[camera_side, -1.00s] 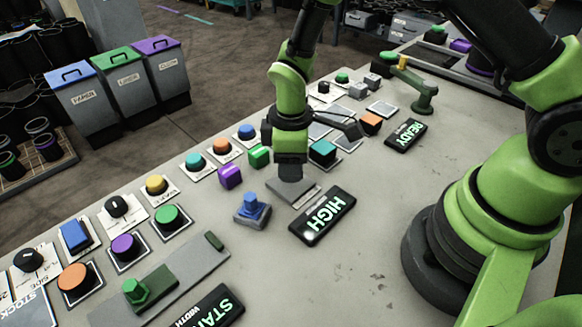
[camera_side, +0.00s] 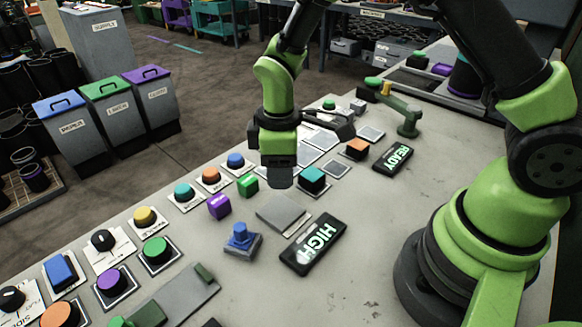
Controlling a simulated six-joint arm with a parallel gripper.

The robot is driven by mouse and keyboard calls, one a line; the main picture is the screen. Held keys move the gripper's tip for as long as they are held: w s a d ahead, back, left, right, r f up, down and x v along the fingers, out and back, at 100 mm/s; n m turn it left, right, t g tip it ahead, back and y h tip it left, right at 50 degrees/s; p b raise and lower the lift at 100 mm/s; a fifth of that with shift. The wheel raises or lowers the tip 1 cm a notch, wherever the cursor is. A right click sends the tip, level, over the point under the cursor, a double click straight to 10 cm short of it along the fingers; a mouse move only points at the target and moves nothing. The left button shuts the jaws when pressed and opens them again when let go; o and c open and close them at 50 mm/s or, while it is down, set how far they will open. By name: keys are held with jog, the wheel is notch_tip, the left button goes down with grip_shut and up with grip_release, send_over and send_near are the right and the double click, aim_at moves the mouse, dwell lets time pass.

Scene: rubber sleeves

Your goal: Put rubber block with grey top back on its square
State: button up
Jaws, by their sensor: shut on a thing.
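My gripper (camera_side: 280,168) points down above the bench, left of the teal-topped block. It is shut on a dark grey block (camera_side: 281,180), which I take to be the rubber block with grey top; the jaws hide most of it. The held block is in the air, just above and behind a grey plate (camera_side: 283,213). Several pale squares lie on the bench behind and right of my gripper, among them one bare square (camera_side: 335,168) and another (camera_side: 370,134). I cannot tell which square belongs to the held block.
A teal-topped block (camera_side: 312,179) stands close right of my gripper; an orange-topped block (camera_side: 357,148) is further right. Green (camera_side: 248,184) and purple (camera_side: 219,206) cubes and a blue-knobbed fixture (camera_side: 241,240) are left. The HIGH sign (camera_side: 313,245) lies in front, the READY sign (camera_side: 393,158) right.

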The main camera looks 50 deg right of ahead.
jog(key=d+m, duration=0.1)
jog(key=d, duration=0.1)
jog(key=w+d+m, duration=0.1)
jog(key=d, duration=0.2)
jog(key=d+m, duration=0.2)
jog(key=d, duration=0.1)
jog(key=shift+w+d+r, duration=0.15)
jog(key=shift+r, duration=0.15)
jog(key=s+d+m, duration=0.1)
jog(key=d+m, duration=0.3)
jog(key=d, duration=0.5)
send_over(334, 168)
notch_tip(334, 168, down, 4)
jog(key=shift+s+f, duration=0.1)
jog(key=shift+f, duration=2.55)
jog(key=shift+f, duration=0.1)
jog(key=o, duration=0.9)
